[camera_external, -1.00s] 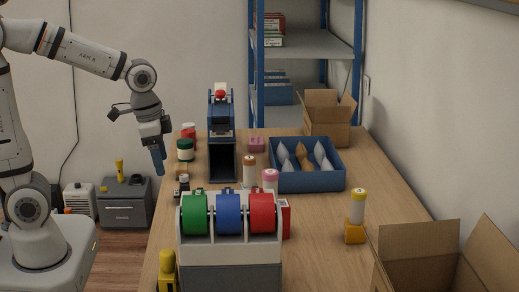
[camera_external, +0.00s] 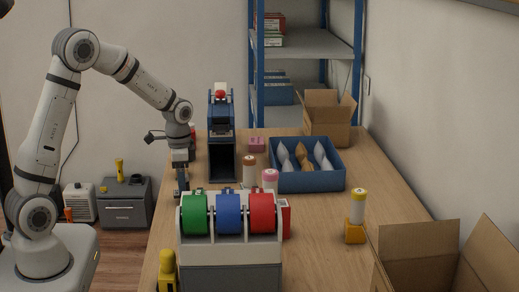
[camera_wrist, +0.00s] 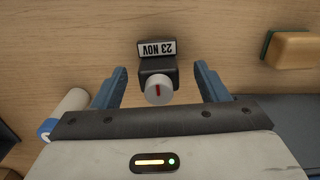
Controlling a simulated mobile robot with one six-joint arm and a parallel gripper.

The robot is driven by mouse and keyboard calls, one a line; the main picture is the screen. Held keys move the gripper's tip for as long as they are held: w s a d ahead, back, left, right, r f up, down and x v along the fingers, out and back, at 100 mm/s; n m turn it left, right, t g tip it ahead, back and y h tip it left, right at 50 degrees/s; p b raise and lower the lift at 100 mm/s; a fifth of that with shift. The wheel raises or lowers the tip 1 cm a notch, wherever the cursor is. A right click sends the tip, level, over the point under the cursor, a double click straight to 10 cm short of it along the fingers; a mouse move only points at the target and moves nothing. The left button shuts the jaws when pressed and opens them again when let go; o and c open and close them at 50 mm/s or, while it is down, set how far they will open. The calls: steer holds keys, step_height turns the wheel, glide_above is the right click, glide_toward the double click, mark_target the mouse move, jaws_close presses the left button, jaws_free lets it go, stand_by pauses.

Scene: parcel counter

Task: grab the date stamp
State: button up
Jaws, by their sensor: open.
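The date stamp (camera_wrist: 158,72) is a small black block with a white label reading "23 NOV" and a round light-grey knob with a red mark. In the wrist view it stands on the wooden counter between the two blue fingers of my gripper (camera_wrist: 158,88), with a gap on each side. The fingers are open and hold nothing. In the external view my gripper (camera_external: 181,190) points down over the counter's left edge, behind the tape dispenser; the stamp cannot be made out there.
The tape dispenser (camera_external: 230,250) with green, blue and red rolls stands in front. A blue machine (camera_external: 221,125) with a red knob stands behind my gripper. A blue tray (camera_external: 307,181) of cones lies to the right. A tan-topped block (camera_wrist: 292,46) lies right of the stamp.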

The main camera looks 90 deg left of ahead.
steer(key=f, duration=0.3)
steer(key=shift+w+f, duration=0.2)
steer(key=shift+f, duration=0.1)
steer(key=c, duration=1.2)
